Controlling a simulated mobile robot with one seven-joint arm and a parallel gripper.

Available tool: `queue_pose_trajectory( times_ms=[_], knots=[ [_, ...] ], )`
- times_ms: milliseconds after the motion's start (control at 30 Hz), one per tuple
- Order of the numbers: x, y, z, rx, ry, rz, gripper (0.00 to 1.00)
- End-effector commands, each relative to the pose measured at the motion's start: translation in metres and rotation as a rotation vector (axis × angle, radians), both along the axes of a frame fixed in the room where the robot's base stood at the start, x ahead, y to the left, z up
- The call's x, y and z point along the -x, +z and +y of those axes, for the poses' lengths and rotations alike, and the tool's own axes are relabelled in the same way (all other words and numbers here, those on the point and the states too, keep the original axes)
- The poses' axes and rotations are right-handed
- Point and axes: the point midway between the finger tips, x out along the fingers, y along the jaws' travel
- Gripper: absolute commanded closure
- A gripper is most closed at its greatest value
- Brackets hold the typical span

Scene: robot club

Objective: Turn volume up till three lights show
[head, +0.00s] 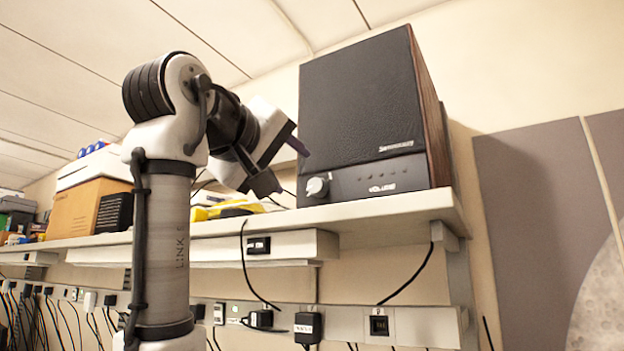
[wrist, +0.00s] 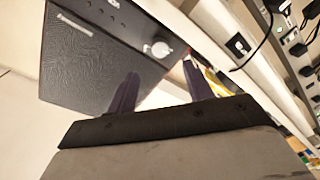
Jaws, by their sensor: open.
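The black speaker (head: 362,112) with wood-look sides stands on the shelf. Its silver-white volume knob (head: 318,186) is at the lower left of the front, left of the word VOLUME. The knob also shows in the wrist view (wrist: 159,48), beyond my fingertips. A row of small dark dots sits on the control strip (head: 386,179); I make out no lit light. My gripper (head: 281,164) is open and empty, left of the speaker and apart from the knob. In the wrist view its two dark fingers (wrist: 160,82) point toward the knob area.
The pale shelf (head: 400,208) runs under the speaker, with its front edge below the knob. Yellow items (head: 228,207) lie on it left of the speaker. A cardboard box (head: 82,205) stands farther left. Cables and plugs hang below the shelf.

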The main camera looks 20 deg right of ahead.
Motion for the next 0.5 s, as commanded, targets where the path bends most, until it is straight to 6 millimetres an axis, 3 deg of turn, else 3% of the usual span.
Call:
queue_pose_trajectory(
  times_ms=[200, 500],
  knots=[
    [-0.034, 0.004, -0.036, -0.002, 0.0, 0.003, 0.49],
    [-0.061, 0.002, -0.065, 0.0, 0.001, 0.0, 0.49]
  ],
)
